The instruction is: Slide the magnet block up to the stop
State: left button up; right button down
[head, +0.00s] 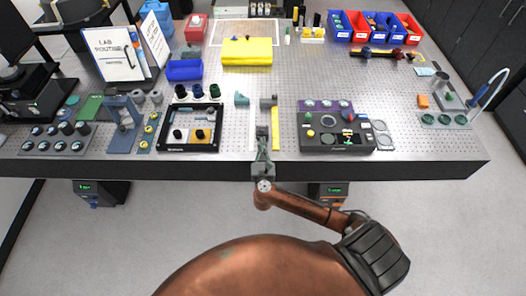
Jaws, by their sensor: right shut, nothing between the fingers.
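A small grey block (268,102) stands on the perforated table, just beyond my right gripper. It is too small to tell whether it is the magnet block or the stop. A yellow strip (275,130) lies lengthwise to the right of the gripper, and a pale strip (252,128) lies to its left. My right gripper (262,131) is shut with nothing held, low over the front middle of the table and pointing away from me. It hides what lies directly under it. I cannot tell if its tips touch anything. My left gripper is out of view.
A teal piece (241,99) sits left of the grey block. A black-framed tray (162,145) stands to the left and a dark control box (315,142) to the right. A yellow case (247,52) and several blue and red bins are farther back.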

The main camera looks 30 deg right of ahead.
aim_at(262, 135)
jog(key=shift+w+d, duration=0.25)
jog(key=shift+w, duration=0.15)
jog(key=shift+x, duration=1.95)
